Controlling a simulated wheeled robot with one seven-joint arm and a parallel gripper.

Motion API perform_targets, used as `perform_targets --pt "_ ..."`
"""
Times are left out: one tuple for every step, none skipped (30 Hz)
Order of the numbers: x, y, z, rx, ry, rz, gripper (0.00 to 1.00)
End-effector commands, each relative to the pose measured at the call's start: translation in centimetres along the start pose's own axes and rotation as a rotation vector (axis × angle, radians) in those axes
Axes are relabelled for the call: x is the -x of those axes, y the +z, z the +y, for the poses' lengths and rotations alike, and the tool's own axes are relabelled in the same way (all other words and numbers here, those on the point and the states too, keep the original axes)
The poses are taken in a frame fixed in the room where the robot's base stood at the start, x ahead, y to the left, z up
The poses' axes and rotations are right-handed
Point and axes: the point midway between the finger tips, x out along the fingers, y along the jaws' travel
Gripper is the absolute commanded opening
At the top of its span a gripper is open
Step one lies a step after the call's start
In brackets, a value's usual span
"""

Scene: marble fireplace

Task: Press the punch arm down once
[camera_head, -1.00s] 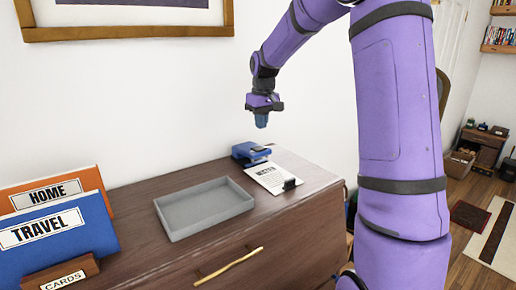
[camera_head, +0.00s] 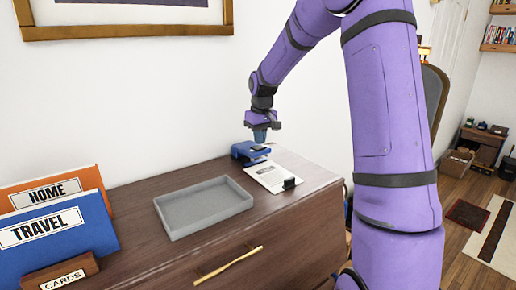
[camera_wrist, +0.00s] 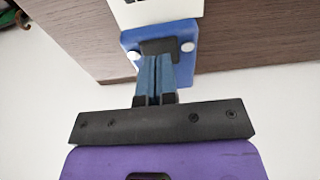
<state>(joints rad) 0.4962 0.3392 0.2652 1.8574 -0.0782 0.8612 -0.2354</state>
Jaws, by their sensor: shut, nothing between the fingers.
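The blue hole punch (camera_head: 250,152) stands on the dresser top near the wall, with a white printed sheet (camera_head: 272,176) lying at its front. In the wrist view the punch (camera_wrist: 185,37) shows its blue body and two light round spots, with its middle behind my fingers. My gripper (camera_head: 260,141) points down just over the punch. In the wrist view my gripper (camera_wrist: 157,58) has its fingers together and empty. Whether the fingertips touch the punch arm I cannot tell.
A grey tray (camera_head: 203,232) lies to the left on the dresser top (camera_head: 140,205). Orange and blue folders (camera_head: 60,225) and a cards box (camera_head: 62,277) stand at the far left. A black clip (camera_head: 289,183) sits at the sheet's edge. The wall is close behind.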

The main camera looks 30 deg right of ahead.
Motion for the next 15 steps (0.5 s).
perform_targets --pt "-0.43 0.02 0.0 0.0 -0.001 -0.002 0.0" --pt "-0.6 0.02 0.0 0.0 -0.001 -0.001 0.0" --pt "-0.78 0.01 0.0 0.0 0.0 -0.001 0.0" --pt "-0.89 0.01 -0.01 0.001 0.0 0.0 0.0" --pt "-0.97 0.01 -0.01 0.001 0.0 0.0 0.0" --pt "-1.06 0.02 -0.01 0.001 0.0 0.0 0.0" --pt "-1.1 0.02 -0.01 0.001 0.0 0.0 0.0" --pt "-1.13 0.02 -0.01 0.001 0.0 0.0 0.0" --pt "-1.15 0.02 -0.01 0.001 0.0 0.0 0.0" --pt "-1.15 0.02 -0.01 0.001 0.0 0.0 0.0" --pt "-1.15 0.02 -0.01 0.001 0.0 0.0 0.0" --pt "-1.14 0.02 -0.01 0.001 0.0 0.0 0.0" --pt "-1.14 0.02 -0.01 0.0 0.0 0.0 0.0" --pt "-1.14 0.02 -0.01 0.001 0.0 0.0 0.0" --pt "-1.14 0.02 -0.01 0.0 0.0 0.0 0.0"
